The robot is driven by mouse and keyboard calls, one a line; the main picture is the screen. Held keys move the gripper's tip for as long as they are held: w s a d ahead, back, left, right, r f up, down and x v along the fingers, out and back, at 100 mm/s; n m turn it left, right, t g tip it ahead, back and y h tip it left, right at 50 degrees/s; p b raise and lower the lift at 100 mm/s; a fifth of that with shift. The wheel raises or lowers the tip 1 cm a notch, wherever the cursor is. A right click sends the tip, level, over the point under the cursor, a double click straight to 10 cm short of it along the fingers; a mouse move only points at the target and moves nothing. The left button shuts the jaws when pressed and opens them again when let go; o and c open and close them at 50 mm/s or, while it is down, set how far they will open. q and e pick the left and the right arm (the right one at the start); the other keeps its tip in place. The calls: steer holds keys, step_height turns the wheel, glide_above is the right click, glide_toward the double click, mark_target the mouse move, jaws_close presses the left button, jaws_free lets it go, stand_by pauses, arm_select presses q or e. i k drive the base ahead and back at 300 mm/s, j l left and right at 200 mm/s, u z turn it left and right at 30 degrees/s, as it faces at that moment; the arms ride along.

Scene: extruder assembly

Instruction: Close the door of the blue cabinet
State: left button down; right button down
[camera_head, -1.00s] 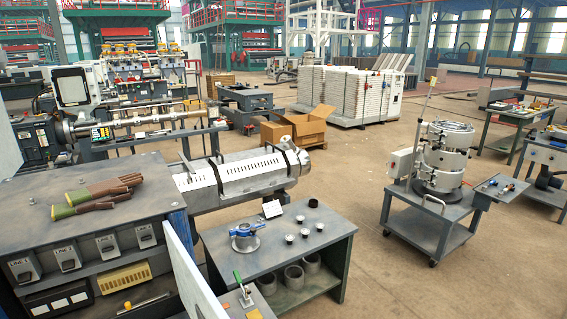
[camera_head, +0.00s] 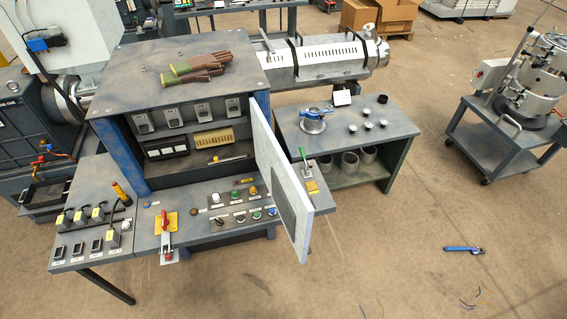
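The blue cabinet (camera_head: 187,56) stands left of centre, with a grey top and blue corner posts. Its door (camera_head: 278,180) is a pale panel on the right side of the front. It stands open, swung out toward me, with a dark rectangle on its inner face. The cabinet's inside shows several grey switch boxes, a black unit and a cream block (camera_head: 213,138). Neither of my grippers is in view.
Brown and green gloves (camera_head: 207,68) lie on the cabinet top. A control ledge with buttons and a red-handled switch (camera_head: 165,222) juts out below the opening. A table (camera_head: 350,158) stands to the right. A blue tool (camera_head: 463,249) lies on the otherwise mostly clear floor.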

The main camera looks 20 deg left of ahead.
mark_target(296, 211)
steer(key=i+l+u, duration=0.1)
steer(key=u, duration=0.4)
steer(key=i+l+u, duration=0.1)
steer(key=u, duration=0.4)
steer(key=i+l+u, duration=0.1)
steer(key=u, duration=0.4)
steer(key=i+l+u, duration=0.25)
steer(key=l, duration=0.45)
steer(key=l+u, duration=0.25)
steer(key=l, duration=0.45)
